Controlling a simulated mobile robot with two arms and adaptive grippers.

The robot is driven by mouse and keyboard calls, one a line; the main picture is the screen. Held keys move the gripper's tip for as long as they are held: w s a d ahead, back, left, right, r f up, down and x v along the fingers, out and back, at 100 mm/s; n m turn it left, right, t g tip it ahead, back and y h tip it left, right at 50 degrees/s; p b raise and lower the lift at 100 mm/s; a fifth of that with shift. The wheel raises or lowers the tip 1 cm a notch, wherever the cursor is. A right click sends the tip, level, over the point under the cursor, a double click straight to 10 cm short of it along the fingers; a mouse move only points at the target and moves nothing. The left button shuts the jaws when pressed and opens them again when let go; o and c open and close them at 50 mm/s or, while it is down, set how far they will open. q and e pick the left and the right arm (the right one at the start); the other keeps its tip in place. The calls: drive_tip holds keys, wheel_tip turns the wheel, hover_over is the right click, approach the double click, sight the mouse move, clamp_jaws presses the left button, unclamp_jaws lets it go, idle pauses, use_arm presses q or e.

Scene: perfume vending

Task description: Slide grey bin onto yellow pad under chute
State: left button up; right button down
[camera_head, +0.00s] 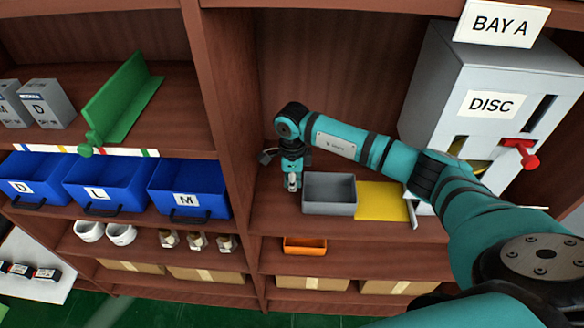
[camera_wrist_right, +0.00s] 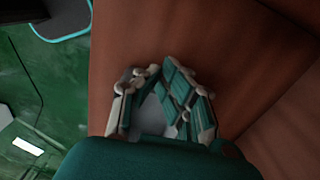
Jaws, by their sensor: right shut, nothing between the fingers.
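The grey bin (camera_head: 330,208) stands upright and looks empty on the shelf in the head view. The yellow pad (camera_head: 382,202) lies flat just to its right; I cannot tell whether the bin's right edge overlaps it. The grey dispenser (camera_head: 436,85) labelled DISC stands behind and right of the pad, with lower openings partly hidden by my right arm. My right gripper (camera_head: 292,184) points down close to the bin's left side, shut and empty; I cannot tell if it touches the bin. Its closed fingers (camera_wrist_right: 150,75) show in the wrist view, without the bin. My left gripper is not in view.
A brown upright panel (camera_head: 232,130) stands close left of my right gripper. A red handle (camera_head: 522,150) sticks out of the dispenser. An orange tray (camera_head: 305,246) is on the shelf below. Blue bins (camera_head: 108,190) and a green ramp (camera_head: 120,98) are in the left bay.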

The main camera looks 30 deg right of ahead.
wheel_tip(320, 180, down, 2)
drive_tip(key=shift+f, duration=0.2)
drive_tip(key=shift+s+d, duration=0.1)
drive_tip(key=shift+d, duration=0.2)
drive_tip(key=b, duration=0.3)
hover_over(347, 201)
drive_tip(key=shift+a+f, duration=0.1)
drive_tip(key=shift+a, duration=0.2)
drive_tip(key=shift+d, duration=0.3)
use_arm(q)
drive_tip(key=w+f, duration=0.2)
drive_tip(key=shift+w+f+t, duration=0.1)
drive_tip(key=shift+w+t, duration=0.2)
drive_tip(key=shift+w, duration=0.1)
use_arm(e)
drive_tip(key=shift+r, duration=0.2)
